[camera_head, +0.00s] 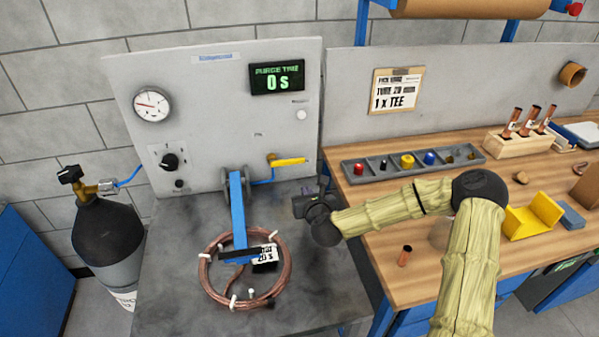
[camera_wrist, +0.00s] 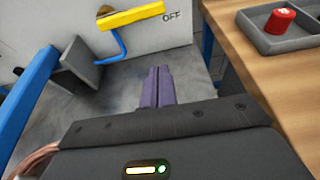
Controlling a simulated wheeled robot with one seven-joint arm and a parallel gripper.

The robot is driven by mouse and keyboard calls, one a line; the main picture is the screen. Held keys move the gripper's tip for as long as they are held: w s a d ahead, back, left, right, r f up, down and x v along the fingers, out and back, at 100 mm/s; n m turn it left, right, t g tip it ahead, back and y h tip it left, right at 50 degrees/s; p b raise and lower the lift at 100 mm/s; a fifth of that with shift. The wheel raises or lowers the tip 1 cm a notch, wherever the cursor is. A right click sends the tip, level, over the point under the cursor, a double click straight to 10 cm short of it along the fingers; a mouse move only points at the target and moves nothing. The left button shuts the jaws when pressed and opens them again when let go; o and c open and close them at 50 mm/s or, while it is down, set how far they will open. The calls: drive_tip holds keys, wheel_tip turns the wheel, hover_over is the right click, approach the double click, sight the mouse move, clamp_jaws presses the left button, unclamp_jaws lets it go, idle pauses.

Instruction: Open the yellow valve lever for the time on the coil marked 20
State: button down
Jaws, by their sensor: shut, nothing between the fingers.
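The yellow valve lever (camera_head: 290,161) sticks out to the right from its valve on the grey panel, lying nearly level. In the wrist view the lever (camera_wrist: 130,18) is at the top, with the word OFF beside its right end. The copper coil (camera_head: 243,292) lies on the grey bench, with a black-and-white tag (camera_head: 265,256) whose text I cannot read clearly. The purge timer display (camera_head: 277,78) reads 0 s. My gripper (camera_wrist: 158,84) is shut and empty, in front of the panel and below the lever, apart from it. In the head view its fingers (camera_head: 322,185) are small and dark.
A blue arm (camera_head: 238,205) extends from the panel over the coil. A gas cylinder (camera_head: 107,235) stands at left. The wooden bench (camera_head: 345,180) at right holds a divided parts tray (camera_head: 345,168) and a short copper piece (camera_head: 405,255). Bare grey bench lies right of the coil.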

sight(288, 162)
drive_tip(key=p+x, duration=0.2)
drive_tip(key=x, duration=0.8)
wheel_tip(288, 162, up, 4)
drive_tip(key=shift+f+p, duration=0.1)
drive_tip(key=shift+p, duration=0.7)
drive_tip(key=shift+d, duration=0.15)
drive_tip(key=shift+r+n, duration=0.25)
drive_tip(key=shift+n, duration=0.05)
